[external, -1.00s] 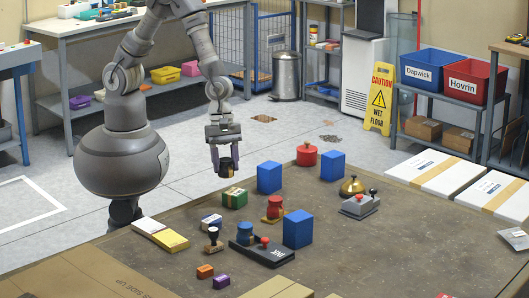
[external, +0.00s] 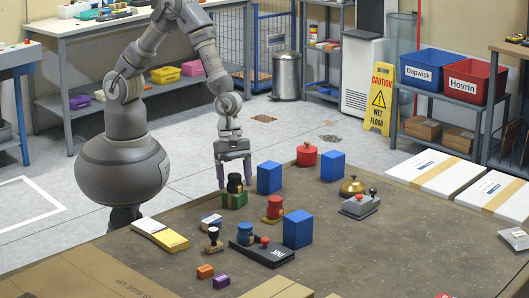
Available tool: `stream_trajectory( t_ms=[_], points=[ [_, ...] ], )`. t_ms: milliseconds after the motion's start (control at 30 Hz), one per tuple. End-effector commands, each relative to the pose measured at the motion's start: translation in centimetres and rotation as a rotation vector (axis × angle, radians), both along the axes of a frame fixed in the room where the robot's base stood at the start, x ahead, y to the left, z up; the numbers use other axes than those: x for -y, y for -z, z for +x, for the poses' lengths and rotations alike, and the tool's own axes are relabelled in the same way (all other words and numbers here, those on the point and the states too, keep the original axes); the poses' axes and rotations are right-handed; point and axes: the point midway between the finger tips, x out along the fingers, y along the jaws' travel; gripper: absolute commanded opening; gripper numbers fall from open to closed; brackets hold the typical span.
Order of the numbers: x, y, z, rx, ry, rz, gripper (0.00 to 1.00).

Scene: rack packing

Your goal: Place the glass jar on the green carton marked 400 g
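The glass jar (external: 234,184), dark with a paler band, stands upright on the green carton (external: 235,200) near the table's far left edge. The marking on the carton is too small to read. My gripper (external: 235,177) is open, its two fingers spread wide on either side of the jar's upper part, with its palm above the jar. The fingers look apart from the jar.
A tall blue box (external: 269,178) stands just right of the carton. A red jar (external: 274,207) on a small base stands in front of it, and a white and blue box (external: 211,221) sits at front left. The brown table (external: 380,250) is clear at front right.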

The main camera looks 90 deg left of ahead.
Motion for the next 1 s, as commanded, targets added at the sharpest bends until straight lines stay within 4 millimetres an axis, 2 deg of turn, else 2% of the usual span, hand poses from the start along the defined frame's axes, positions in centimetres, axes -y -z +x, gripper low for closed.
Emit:
stream_trajectory(
  t_ms=[267,367,467,700,800,1000],
  points=[
    [0.0,-0.1,0.0,0.000,0.001,0.000,0.73],
    [-0.1,-0.8,0.0,0.001,0.001,-0.001,0.73],
    [-0.5,-2.5,-0.1,0.003,-0.001,0.000,0.73],
    [-1.9,-8.2,-0.6,0.003,0.000,-0.001,0.73],
    [-2.4,-10.0,-0.8,0.003,0.000,-0.001,0.73],
    [-3.0,-11.9,-1.0,0.001,0.001,-0.001,0.73]
  ],
)
